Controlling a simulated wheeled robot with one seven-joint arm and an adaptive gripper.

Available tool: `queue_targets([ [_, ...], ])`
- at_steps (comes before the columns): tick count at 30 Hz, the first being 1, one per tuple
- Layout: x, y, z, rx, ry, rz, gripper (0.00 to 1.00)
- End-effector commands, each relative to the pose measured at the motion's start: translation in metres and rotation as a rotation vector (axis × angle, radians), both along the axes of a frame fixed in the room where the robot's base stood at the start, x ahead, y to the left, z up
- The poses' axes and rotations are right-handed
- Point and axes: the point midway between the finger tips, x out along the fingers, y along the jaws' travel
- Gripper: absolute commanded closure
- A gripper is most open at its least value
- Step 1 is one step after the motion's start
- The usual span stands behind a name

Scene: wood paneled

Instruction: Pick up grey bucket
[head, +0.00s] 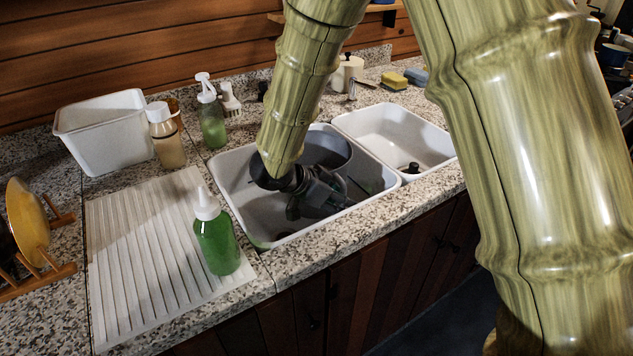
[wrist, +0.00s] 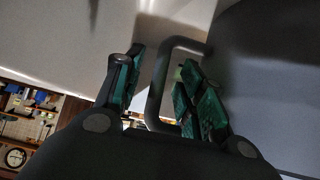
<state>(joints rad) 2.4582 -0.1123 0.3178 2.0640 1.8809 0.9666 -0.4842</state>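The grey bucket (head: 330,150) sits in the left sink basin (head: 236,190), partly hidden behind my arm in the head view. In the wrist view its dark grey body (wrist: 270,75) fills the right side, and its handle (wrist: 155,95) stands out to the left. My gripper (head: 335,192) is down inside the basin, in front of the bucket. In the wrist view my gripper (wrist: 157,68) is open, with one finger on each side of the handle's near bar. A gap shows between the left finger and the handle; contact on the right is unclear.
The basin walls surround my gripper closely. The right basin (head: 385,130) holds only a dark drain piece (head: 410,169). A green bottle (head: 215,236) stands on the white drainboard (head: 135,260). A white tub (head: 105,132), a tan bottle (head: 165,140) and a spray bottle (head: 211,118) stand behind.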

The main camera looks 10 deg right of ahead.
Motion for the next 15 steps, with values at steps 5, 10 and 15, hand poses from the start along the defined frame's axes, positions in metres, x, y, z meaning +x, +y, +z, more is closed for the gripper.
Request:
queue_targets([
  [5,0.0033,-0.0122,-0.0124,0.001,0.000,-0.001,0.61],
  [10,0.0042,-0.0143,-0.0145,0.001,0.000,-0.001,0.61],
  [15,0.0041,-0.0142,-0.0144,0.001,0.000,-0.001,0.68],
])
